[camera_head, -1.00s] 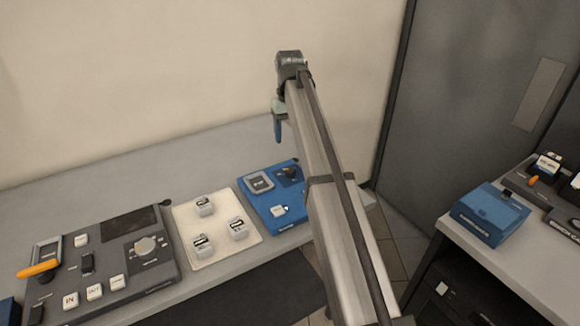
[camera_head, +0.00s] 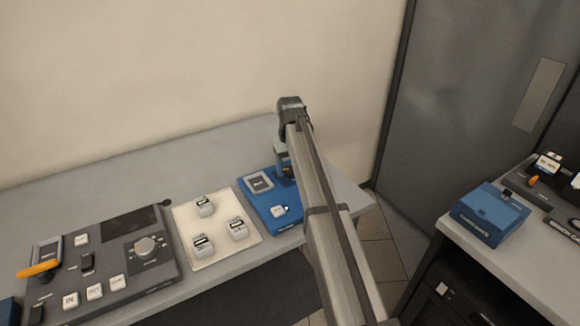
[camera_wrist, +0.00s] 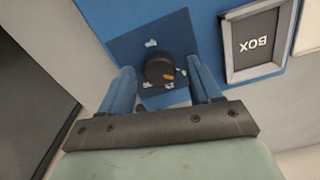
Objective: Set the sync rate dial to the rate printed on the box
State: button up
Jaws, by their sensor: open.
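A blue unit (camera_head: 262,215) stands at the right end of the long table. In the wrist view its black round dial (camera_wrist: 160,70) has an orange pointer mark, aimed towards the picture's right. White marks surround the dial, too small to read. A framed plate (camera_wrist: 257,45) beside it reads "BOX", upside down in that view. My gripper (camera_wrist: 163,74) is open, with one blue finger on each side of the dial; contact cannot be told. In the head view my gripper (camera_head: 287,170) hides the dial. A blue box (camera_head: 492,213) with white, unreadable print sits on the right desk.
A grey console (camera_head: 110,265) with a knob (camera_head: 146,246), an orange lever (camera_head: 39,269) and several keys stands left.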

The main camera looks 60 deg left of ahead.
jog(key=c, duration=1)
jog(key=shift+c, duration=0.2)
jog(key=shift+m, duration=0.3)
jog(key=m, duration=0.4)
jog(key=shift+m, duration=0.3)
jog(key=m, duration=0.4)
jog(key=shift+w+m, duration=0.1)
jog(key=shift+m, duration=0.2)
jog(key=m, duration=0.5)
jog(key=shift+d, duration=0.1)
jog(key=m, duration=0.5)
